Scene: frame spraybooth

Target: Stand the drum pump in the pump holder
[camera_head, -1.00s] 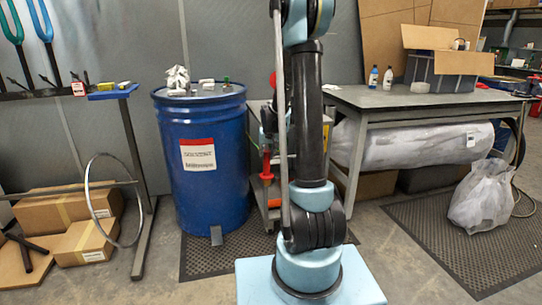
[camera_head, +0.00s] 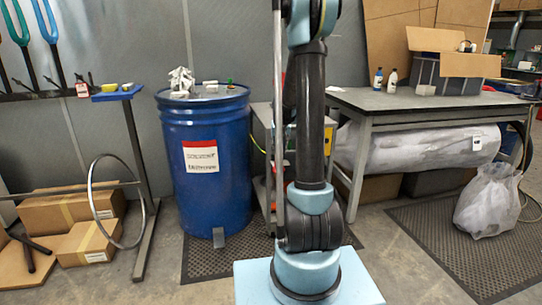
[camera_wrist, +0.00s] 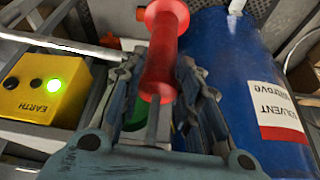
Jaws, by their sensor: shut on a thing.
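The drum pump (camera_wrist: 163,55) shows in the wrist view as a red handle with a grey shaft below it. My gripper (camera_wrist: 158,90) is shut around it, with a finger on each side. In the head view the gripper and pump are hidden behind my arm. The blue solvent drum (camera_head: 207,155) stands left of my arm. It also shows in the wrist view (camera_wrist: 220,65), to the right of the pump. I cannot pick out the pump holder for certain in either view.
A yellow EARTH box (camera_wrist: 42,88) with a lit green light is left of the pump in the wrist view. A grey workbench (camera_head: 420,101) stands right, with bottles and an open carton. A rack with a metal hoop (camera_head: 92,210) stands left. A white rag (camera_head: 181,80) lies on the drum.

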